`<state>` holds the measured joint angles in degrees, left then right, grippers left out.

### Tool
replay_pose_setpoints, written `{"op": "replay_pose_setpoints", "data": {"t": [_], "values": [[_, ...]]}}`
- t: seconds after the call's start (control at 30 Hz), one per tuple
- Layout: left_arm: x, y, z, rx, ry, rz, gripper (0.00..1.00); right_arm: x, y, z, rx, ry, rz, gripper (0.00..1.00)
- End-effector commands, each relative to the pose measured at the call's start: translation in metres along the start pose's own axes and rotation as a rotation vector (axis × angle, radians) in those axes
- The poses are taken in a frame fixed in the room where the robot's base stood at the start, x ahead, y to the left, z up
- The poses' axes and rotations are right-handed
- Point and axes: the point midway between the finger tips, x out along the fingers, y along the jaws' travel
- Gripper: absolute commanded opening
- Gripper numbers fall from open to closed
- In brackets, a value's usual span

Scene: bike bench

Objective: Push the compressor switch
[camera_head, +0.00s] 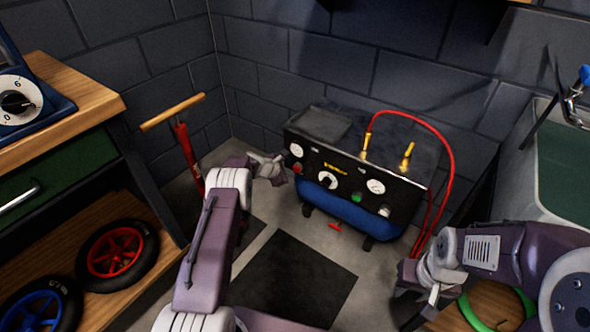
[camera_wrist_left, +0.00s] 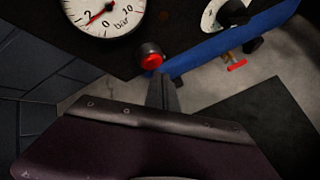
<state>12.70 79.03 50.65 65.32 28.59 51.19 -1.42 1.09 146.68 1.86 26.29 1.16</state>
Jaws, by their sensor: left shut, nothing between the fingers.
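The compressor (camera_head: 340,165) stands on the floor against the back wall, with a black front panel and a blue tank. A red round button (camera_head: 298,168) in a black collar sits at the panel's left end, below a pressure gauge (camera_head: 296,150). In the left wrist view the red button (camera_wrist_left: 151,60) is just beyond the tips of my left gripper (camera_wrist_left: 162,82). My left gripper (camera_head: 280,170) is shut and empty; I cannot tell whether it touches the button. A green button (camera_head: 356,197) is further right on the panel. My right gripper (camera_head: 432,298) is at lower right, its fingers unclear.
A red hose (camera_head: 452,150) loops from brass fittings on top down the compressor's right side. A red floor pump (camera_head: 185,150) with a wooden handle stands at left. A wooden workbench (camera_head: 75,95) with wheels below is further left. A sink (camera_head: 560,160) is at right.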

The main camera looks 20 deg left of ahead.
Motion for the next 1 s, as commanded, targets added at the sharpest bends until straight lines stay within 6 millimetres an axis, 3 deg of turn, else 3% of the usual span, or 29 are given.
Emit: {"op": "replay_pose_setpoints", "data": {"t": [0.17, 0.37, 0.63, 0.97, 1.0], "values": [[-0.001, 0.0, 0.0, -0.001, 0.0, 0.0, 0.0, -0.001, 0.0, 0.0, 0.0, 0.0, 0.0, 0.33], [-0.019, -0.01, -0.009, -0.004, 0.001, -0.003, 0.0, -0.018, 0.0, -0.002, 0.0, 0.0, 0.0, 0.33], [-0.036, -0.028, -0.028, -0.003, 0.0, -0.001, 0.0, -0.009, 0.0, -0.001, 0.0, 0.0, 0.0, 0.33], [-0.042, -0.031, -0.031, 0.0, 0.0, 0.0, 0.0, -0.009, 0.0, -0.001, 0.0, 0.0, 0.0, 0.33], [-0.042, -0.031, -0.031, 0.0, 0.0, 0.0, 0.0, -0.009, 0.0, -0.001, 0.0, 0.0, 0.0, 0.22]]}}
